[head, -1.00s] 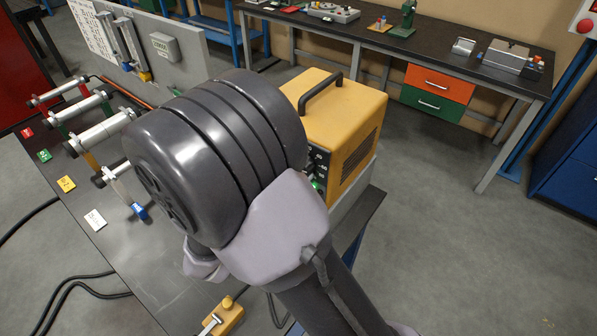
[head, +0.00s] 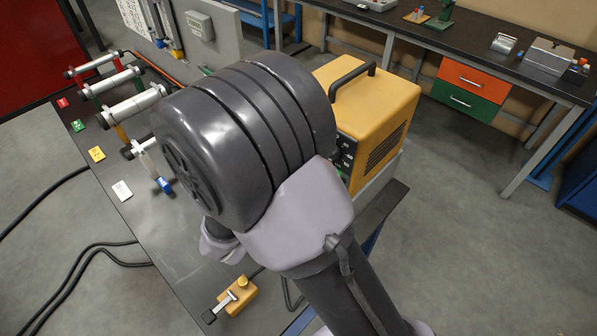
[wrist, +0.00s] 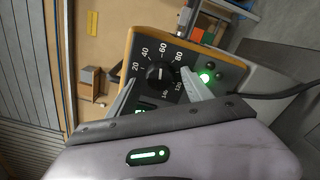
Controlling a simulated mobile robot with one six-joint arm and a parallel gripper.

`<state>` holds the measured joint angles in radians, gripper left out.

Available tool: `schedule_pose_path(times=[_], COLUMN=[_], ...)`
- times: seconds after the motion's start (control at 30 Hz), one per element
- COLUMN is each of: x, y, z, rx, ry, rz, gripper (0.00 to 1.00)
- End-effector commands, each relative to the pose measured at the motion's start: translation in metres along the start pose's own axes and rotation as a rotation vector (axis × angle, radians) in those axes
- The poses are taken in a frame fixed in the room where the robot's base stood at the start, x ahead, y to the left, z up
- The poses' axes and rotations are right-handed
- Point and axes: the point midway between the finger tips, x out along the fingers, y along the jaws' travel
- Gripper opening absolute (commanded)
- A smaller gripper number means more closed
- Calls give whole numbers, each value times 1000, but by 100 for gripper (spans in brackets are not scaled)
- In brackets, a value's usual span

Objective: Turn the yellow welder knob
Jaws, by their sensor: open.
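A green light (wrist: 206,76) glows to the right of the dial. My gripper (wrist: 158,80) is open, with one finger on each side of the knob in the picture. I cannot tell whether the fingers touch it. My gripper is hidden in the head view.
A small yellow box with a lever (head: 237,296) is near the front. A grey panel (head: 228,60) stands behind. A second table (head: 470,50) stands at the back, with open floor between.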

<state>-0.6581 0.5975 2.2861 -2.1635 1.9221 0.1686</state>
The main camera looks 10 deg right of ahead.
Motion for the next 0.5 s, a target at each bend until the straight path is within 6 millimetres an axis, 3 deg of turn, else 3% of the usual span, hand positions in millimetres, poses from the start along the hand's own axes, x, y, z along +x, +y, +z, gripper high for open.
schedule_pose_path(times=[0.4,0.5], x=[-124,-146], y=[3,2], z=[0,1], rx=[0,0], ry=[5,3], rz=[3,2], gripper=[59,59])
